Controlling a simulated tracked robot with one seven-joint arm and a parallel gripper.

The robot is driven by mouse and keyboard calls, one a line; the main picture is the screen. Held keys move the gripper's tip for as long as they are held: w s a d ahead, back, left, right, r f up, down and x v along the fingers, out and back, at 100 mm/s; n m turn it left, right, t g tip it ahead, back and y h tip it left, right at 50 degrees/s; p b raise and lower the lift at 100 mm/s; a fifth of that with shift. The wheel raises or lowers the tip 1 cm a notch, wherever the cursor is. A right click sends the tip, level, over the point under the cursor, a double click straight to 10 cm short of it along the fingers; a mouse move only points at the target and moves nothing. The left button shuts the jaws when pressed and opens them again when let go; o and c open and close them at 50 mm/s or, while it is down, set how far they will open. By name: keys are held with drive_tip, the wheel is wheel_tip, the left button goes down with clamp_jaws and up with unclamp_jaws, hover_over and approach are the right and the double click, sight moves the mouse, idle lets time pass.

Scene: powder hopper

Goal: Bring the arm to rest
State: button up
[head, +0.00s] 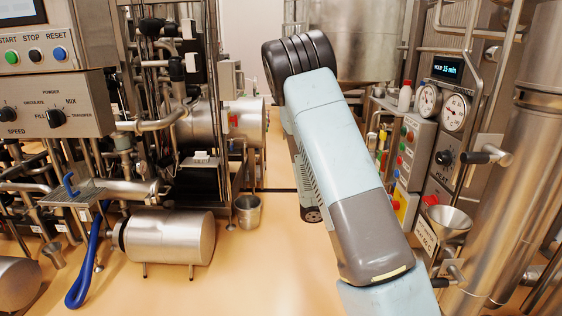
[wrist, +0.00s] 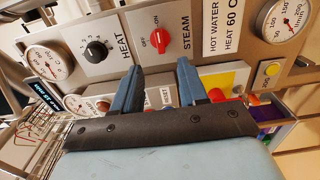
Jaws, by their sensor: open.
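My light-blue and grey arm rises from the lower right of the head view to a dark ribbed joint, then folds down behind itself. My gripper is hidden there. In the wrist view my gripper (wrist: 159,66) is open, with two dark blue-grey fingers apart and nothing seen between them. Beyond the fingertips is a grey control panel with a red STEAM switch (wrist: 160,41) and a black HEAT knob (wrist: 97,50). I cannot tell whether the fingers touch the panel.
At right in the head view stand a heat panel with gauges (head: 454,112), a steel funnel (head: 447,222) and a large steel column (head: 520,150). At left are a control box (head: 52,103), pipework and a blue hose (head: 90,262). A small bucket (head: 248,211) stands on open orange floor.

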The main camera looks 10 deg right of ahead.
drive_tip(key=s+a+r+n+t+y, duration=0.2)
drive_tip(key=s+a+r+t+y, duration=0.8)
drive_tip(key=s+a+r+y, duration=0.7)
drive_tip(key=s+a+r, duration=0.3)
drive_tip(key=a+r, duration=0.1)
drive_tip(key=a, duration=0.1)
drive_tip(key=shift+r+n, duration=0.35)
drive_tip(key=shift+n, duration=0.05)
